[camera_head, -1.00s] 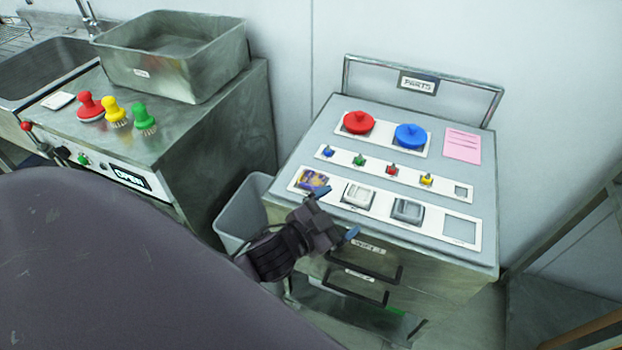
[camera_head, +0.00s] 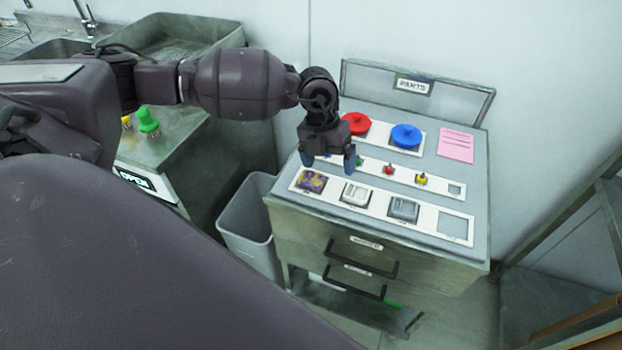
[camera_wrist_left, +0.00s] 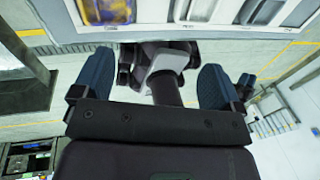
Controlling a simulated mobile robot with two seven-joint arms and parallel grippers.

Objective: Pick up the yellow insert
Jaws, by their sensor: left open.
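The cabinet top (camera_head: 459,193) also holds red (camera_head: 356,123) and blue (camera_head: 405,135) round knobbed parts, a pink note (camera_head: 455,145) and a front strip with patterned (camera_head: 312,181), white (camera_head: 355,194) and grey (camera_head: 403,209) squares. A grey bin (camera_head: 247,232) stands at its left.

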